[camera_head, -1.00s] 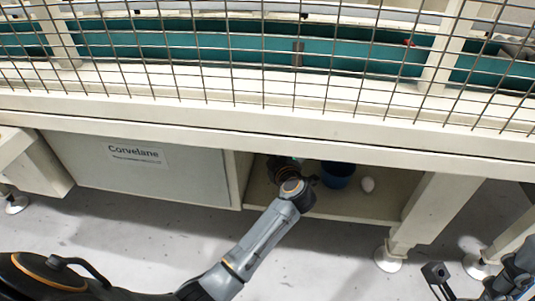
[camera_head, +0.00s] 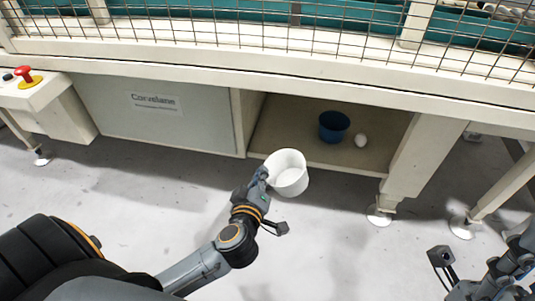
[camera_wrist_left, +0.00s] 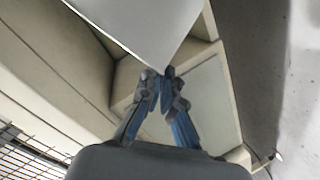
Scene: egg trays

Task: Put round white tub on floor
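The round white tub (camera_head: 287,174) is held in front of the open shelf, above the floor (camera_head: 330,245). It looks empty, with its opening facing up toward the head camera. My left gripper (camera_head: 264,176) is at the tub's left side and is shut on its wall. In the left wrist view the tub's white wall (camera_wrist_left: 140,25) fills the top, and the fingertips (camera_wrist_left: 160,75) meet at its edge. My right gripper (camera_head: 442,270) shows in part at the lower right, apart from everything; its finger opening is unclear.
A red button (camera_head: 24,75) is at far left. The floor below the tub is clear.

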